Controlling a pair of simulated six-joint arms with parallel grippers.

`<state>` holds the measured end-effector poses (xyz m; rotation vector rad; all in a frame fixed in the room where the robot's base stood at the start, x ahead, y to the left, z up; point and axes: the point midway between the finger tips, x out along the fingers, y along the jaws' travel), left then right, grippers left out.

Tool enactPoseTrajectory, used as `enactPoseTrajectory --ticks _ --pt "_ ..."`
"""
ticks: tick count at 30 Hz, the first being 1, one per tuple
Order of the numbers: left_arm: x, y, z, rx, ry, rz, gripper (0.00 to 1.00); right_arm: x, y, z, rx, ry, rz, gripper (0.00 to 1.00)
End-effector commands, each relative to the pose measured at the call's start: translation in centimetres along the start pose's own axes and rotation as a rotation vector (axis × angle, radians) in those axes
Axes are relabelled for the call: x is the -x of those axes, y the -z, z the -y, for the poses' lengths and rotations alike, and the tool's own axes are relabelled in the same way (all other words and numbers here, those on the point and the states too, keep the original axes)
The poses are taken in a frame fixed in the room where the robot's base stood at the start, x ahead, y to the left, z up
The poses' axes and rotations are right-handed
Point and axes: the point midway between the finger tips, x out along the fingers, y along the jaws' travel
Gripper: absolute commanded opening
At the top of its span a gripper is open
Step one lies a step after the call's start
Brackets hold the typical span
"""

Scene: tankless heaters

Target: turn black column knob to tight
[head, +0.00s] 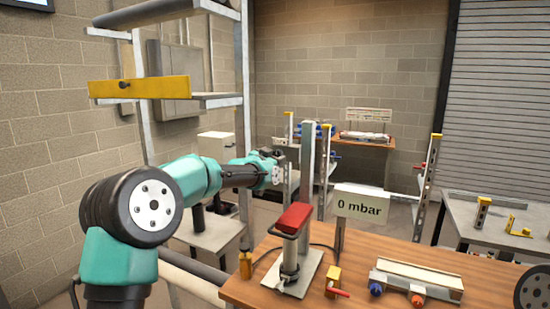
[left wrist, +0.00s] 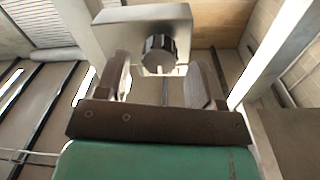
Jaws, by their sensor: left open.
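The black column knob (left wrist: 158,55) shows in the left wrist view, ribbed, on the front of a grey block (left wrist: 120,14). I cannot make out the knob in the head view. The grey column (head: 307,165) stands at the left part of the wooden table. My left gripper (head: 283,173) is open beside the column, at its left in the head view. In the left wrist view its two fingers (left wrist: 161,84) stand apart, left and right of the knob's lower part. I cannot tell whether they touch it. My right gripper is not in view.
A pump with a red handle (head: 294,218) stands on a plate at the column's foot. A "0 mbar" sign (head: 361,203), a small yellow block (head: 333,280) and a rail with blue and orange knobs (head: 416,281) are on the wooden table (head: 385,240). A metal rack (head: 240,60) stands behind my left arm.

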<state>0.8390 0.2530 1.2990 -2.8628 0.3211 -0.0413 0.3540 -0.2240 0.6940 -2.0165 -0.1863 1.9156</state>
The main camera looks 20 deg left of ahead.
Motion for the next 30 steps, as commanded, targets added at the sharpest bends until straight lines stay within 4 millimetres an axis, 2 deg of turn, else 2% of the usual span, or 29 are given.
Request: enactPoseTrajectory --ticks 6,15,30 --pt "-1.5 0.0 0.0 0.0 0.0 0.0 0.61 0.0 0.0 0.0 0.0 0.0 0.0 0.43" --pt "-1.6 0.0 0.0 0.0 0.0 -0.001 0.61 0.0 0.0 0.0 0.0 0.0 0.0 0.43" --pt "-1.6 0.0 0.0 0.0 0.0 -0.001 0.14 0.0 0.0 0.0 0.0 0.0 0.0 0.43"
